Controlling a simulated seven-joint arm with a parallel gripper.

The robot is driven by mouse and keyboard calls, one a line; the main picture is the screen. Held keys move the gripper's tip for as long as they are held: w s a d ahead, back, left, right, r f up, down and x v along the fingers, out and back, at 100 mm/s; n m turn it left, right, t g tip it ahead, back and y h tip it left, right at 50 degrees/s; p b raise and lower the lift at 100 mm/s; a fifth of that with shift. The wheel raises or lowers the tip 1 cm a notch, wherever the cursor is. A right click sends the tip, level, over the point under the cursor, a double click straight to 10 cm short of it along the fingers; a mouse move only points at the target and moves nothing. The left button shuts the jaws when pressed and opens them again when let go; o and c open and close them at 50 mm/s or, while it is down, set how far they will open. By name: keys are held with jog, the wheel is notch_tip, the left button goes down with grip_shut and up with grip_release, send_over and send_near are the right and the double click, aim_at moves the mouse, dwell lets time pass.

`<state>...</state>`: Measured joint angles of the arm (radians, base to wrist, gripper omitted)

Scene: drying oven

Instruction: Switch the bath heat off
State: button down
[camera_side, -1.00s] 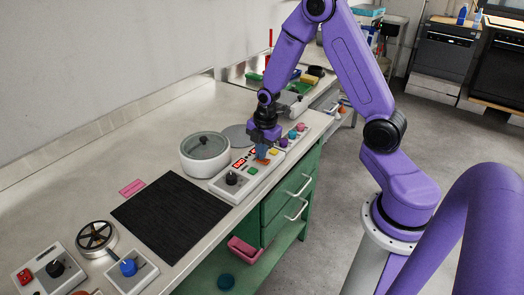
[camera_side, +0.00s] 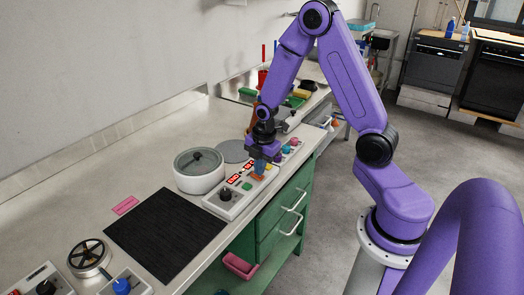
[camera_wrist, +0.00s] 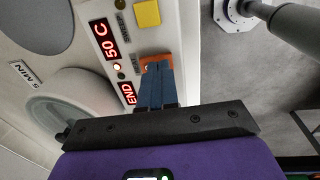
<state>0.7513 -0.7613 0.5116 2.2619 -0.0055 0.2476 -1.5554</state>
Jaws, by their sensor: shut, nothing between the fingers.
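The bath control panel (camera_side: 217,205) is a white box beside the round lidded bath (camera_side: 199,179). In the wrist view the panel has red displays reading "50 C" (camera_wrist: 104,39) and "END" (camera_wrist: 127,93), with a lit red lamp (camera_wrist: 117,67) between them. A yellow square button (camera_wrist: 147,14) is beside the displays. My gripper (camera_wrist: 155,75) is shut and empty, its blue fingertips pointing down at the panel. An orange part (camera_wrist: 146,62), apparently the heat switch, shows right at the tips, mostly hidden by them. I cannot tell whether they touch or which way it is set.
A black knob (camera_side: 225,195) and green button (camera_side: 247,186) are on the panel near my gripper. Colored knobs (camera_side: 294,142) stand beyond it. A black mat (camera_side: 165,235), a fan-like wheel (camera_side: 89,257) and a blue knob (camera_side: 122,287) are at the front left.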

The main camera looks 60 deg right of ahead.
notch_tip(320, 180, up, 13)
jog(key=s, duration=0.1)
jog(key=shift+s+r, duration=0.15)
jog(key=shift+s, duration=0.25)
dwell(0.3)
jog(key=shift+w+a+r, duration=0.1)
jog(key=shift+w, duration=0.75)
jog(key=f, duration=0.4)
jog(key=w+f, duration=0.1)
jog(key=f, duration=0.9)
jog(key=shift+w, duration=0.35)
jog(key=shift+f, duration=0.15)
jog(key=shift+s, duration=0.1)
jog(key=shift+s, duration=0.7)
jog(key=shift+r, duration=0.25)
